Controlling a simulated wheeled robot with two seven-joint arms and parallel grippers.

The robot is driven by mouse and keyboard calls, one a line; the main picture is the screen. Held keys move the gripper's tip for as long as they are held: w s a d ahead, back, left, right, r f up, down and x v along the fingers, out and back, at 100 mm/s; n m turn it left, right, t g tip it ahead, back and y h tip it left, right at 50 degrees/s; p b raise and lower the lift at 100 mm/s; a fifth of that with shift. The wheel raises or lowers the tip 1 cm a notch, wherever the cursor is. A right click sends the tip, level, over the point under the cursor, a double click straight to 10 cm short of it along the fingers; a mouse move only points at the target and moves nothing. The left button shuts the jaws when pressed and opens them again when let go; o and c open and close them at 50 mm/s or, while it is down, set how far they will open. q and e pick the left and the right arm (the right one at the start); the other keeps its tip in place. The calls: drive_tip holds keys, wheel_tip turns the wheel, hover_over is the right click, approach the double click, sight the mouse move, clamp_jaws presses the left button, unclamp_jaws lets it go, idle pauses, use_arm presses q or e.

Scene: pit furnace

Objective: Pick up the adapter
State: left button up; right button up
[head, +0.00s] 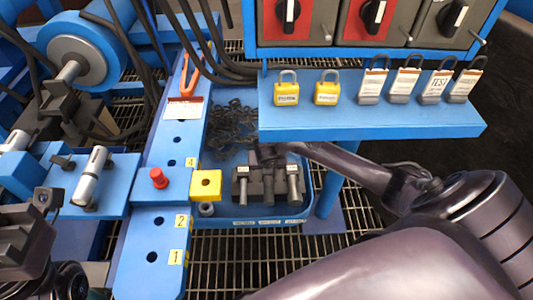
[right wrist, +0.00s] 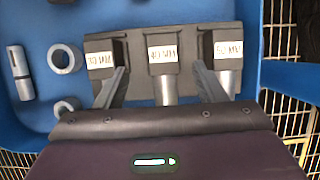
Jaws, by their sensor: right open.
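A dark block with three square-headed tools (head: 268,187) sits in the blue tray (head: 262,222). In the right wrist view its middle tool (right wrist: 162,62) has a white "MM" label and a silver shank. Which piece is the adapter, I cannot tell. My right gripper (right wrist: 159,74) is open above the block, its fingers either side of the middle tool with gaps showing. It is partly hidden behind the shelf in the head view. A silver ring (right wrist: 65,58), a smaller ring (right wrist: 66,106) and a silver pin (right wrist: 19,73) lie left of the block. My left gripper (head: 28,225) is at the left edge.
A blue shelf (head: 370,122) with yellow and white padlocks overhangs the tray's right side. A yellow block (head: 206,185) stands at the tray's left, beside a blue rail (head: 150,240) with a red knob (head: 158,178). Dark chain (head: 232,125) lies at the tray's back.

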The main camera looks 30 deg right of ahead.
drive_tip(key=b+x, duration=0.1)
drive_tip(key=x, duration=0.2)
drive_tip(key=b+x, duration=0.1)
drive_tip(key=shift+s+d+f+b, duration=0.15)
drive_tip(key=shift+s+f+b, duration=0.05)
drive_tip(key=shift+f+b, duration=0.15)
drive_tip(key=shift+r, duration=0.1)
clamp_jaws()
drive_tip(key=shift+w+r, duration=0.15)
drive_tip(key=shift+r, duration=0.05)
